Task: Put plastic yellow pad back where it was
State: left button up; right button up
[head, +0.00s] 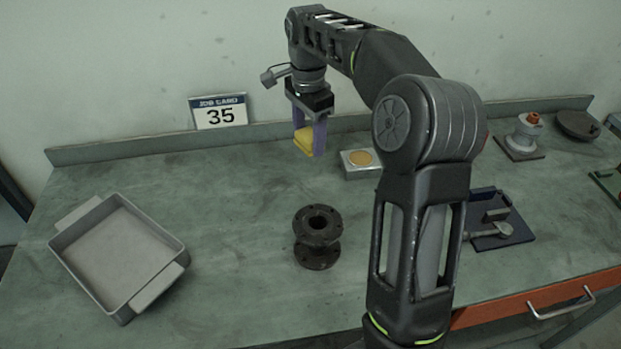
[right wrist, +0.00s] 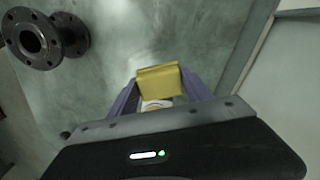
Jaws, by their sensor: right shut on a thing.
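The yellow pad (head: 304,139) is held between the purple fingers of my right gripper (head: 310,137), above the back of the bench and left of a small white box. In the right wrist view the yellow pad (right wrist: 159,81) spans the gap between the fingertips of the right gripper (right wrist: 160,92). The right gripper is shut on it. The white box with a round tan top (head: 361,160) stands on the bench just right of the gripper. My left gripper does not show.
A dark flanged pipe piece (head: 317,238) stands mid-bench. An empty grey tray (head: 118,253) is at left. A job card reading 35 (head: 219,111) stands at the back. A blue tool mat (head: 513,228) and a valve part (head: 524,133) are at right. Bench between tray and pipe is clear.

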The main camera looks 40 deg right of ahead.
jog(key=shift+s, duration=0.1)
jog(key=shift+f, duration=0.15)
send_over(309, 179)
jog(key=shift+s+f+b, duration=0.1)
jog(key=shift+f+b, duration=0.2)
jog(key=shift+f, duration=2.7)
jog(key=shift+f, duration=0.1)
jog(key=shift+f, duration=1.8)
jog(key=shift+f, duration=0.1)
jog(key=o, duration=1.5)
jog(key=shift+c, duration=0.2)
